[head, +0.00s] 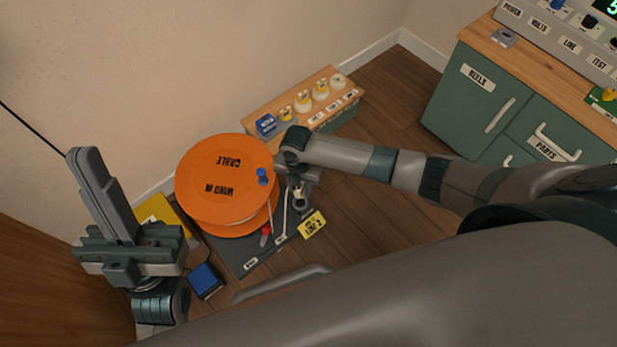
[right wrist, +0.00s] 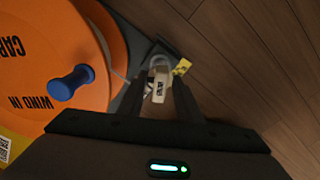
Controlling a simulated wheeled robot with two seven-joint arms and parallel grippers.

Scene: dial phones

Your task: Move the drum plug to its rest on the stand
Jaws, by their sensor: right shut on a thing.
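The orange cable drum (head: 212,180) lies in the middle of the head view, with a blue knob (head: 262,176) on its face. My right gripper (head: 299,187) is just right of the drum, above the dark stand base (head: 240,262). It is shut on the pale drum plug (right wrist: 160,88), which shows between its fingertips in the right wrist view, with a small label on it. A pale loop shows just beyond the plug. Whether the plug touches a rest on the stand I cannot tell. My left gripper (head: 90,165) is left of the drum, fingers together, apparently empty.
A yellow tag (head: 312,225) is at the stand's right edge. A red-handled tool (head: 266,234) lies on the base. A blue box (head: 205,280) stands in front. A wooden shelf (head: 262,108) with spools is behind; a green cabinet (head: 480,110) is at right. Floor between is clear.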

